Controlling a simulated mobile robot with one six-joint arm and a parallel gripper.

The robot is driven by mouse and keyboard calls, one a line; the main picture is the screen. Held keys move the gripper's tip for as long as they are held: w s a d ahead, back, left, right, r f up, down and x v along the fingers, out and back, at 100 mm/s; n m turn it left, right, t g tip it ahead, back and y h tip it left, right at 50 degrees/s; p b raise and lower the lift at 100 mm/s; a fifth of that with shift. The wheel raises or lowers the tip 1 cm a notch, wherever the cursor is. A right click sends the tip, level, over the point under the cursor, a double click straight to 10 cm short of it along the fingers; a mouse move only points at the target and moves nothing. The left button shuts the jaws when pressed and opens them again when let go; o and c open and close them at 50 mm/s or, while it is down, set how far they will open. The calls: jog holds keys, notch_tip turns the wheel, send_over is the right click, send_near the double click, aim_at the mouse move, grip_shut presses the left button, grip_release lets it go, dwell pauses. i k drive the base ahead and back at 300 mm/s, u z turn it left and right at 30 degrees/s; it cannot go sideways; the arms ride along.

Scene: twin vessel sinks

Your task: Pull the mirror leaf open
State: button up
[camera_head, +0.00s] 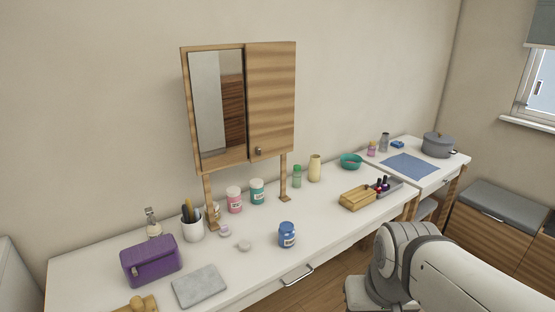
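A wooden cabinet (185,75) stands on two wooden posts at the back of the white counter, against the wall. Its left leaf is the mirror leaf (218,110), a tall mirror in a wooden frame. It looks closed, though a small gap is hard to tell. The right leaf (271,95) is plain wood with a small dark knob (258,151) near its lower left corner. No handle shows clearly on the mirror leaf. My arm shows at the lower right, far from the cabinet. My gripper is out of view.
Below the cabinet stand a pink-labelled jar (234,199), a teal jar (257,191) and a brush cup (192,228). In front are a purple case (151,260), a grey cloth (200,286) and a blue jar (287,235). A wooden box (357,198) lies right. Space before the leaves is clear.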

aim_at(271, 67)
jog(key=u, duration=0.2)
jog(key=i, duration=0.85)
jog(key=z, duration=0.1)
